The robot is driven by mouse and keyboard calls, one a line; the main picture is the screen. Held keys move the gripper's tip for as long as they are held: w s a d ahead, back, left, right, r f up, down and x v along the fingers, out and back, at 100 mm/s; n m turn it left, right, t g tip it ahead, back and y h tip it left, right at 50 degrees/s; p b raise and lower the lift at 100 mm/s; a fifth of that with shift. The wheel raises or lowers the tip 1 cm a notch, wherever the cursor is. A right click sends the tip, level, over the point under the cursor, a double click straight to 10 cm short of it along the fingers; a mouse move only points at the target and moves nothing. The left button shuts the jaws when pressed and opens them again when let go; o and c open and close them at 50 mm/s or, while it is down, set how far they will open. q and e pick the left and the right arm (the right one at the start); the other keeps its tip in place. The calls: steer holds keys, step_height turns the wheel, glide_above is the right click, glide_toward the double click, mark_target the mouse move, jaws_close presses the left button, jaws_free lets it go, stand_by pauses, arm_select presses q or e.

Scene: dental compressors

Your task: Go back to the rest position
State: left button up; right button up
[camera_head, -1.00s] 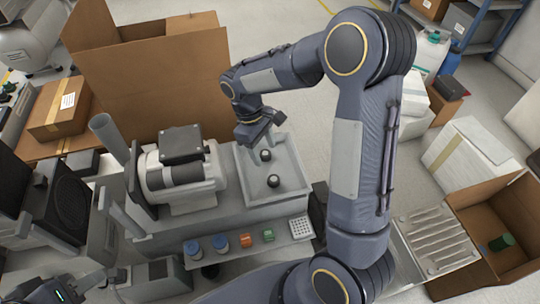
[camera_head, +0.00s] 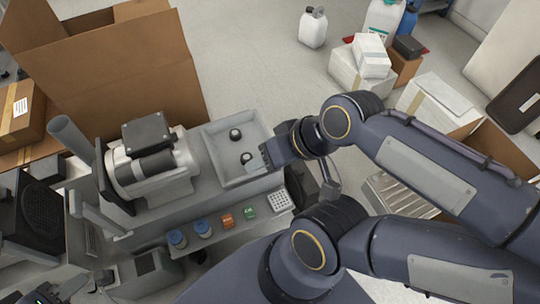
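My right arm comes in from the right and bends across the lower right. Its gripper (camera_head: 272,155) is at the right edge of a grey tray (camera_head: 212,150), beside two small dark round parts (camera_head: 236,135) lying in it. The fingers are mostly hidden by the wrist, so I cannot tell whether they are open or shut. Only a dark bit of my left gripper (camera_head: 36,298) shows at the bottom left corner, with a small lit mark. Its fingers are cut off by the frame edge.
A compressor motor (camera_head: 150,160) stands left of the tray. A large open carton (camera_head: 125,70) is behind. Another carton (camera_head: 500,150) is at the right, partly behind my arm.

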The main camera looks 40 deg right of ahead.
step_height(320, 180, up, 32)
steer(key=p, duration=3.1)
steer(key=shift+f+p, duration=0.15)
steer(key=shift+p, duration=0.2)
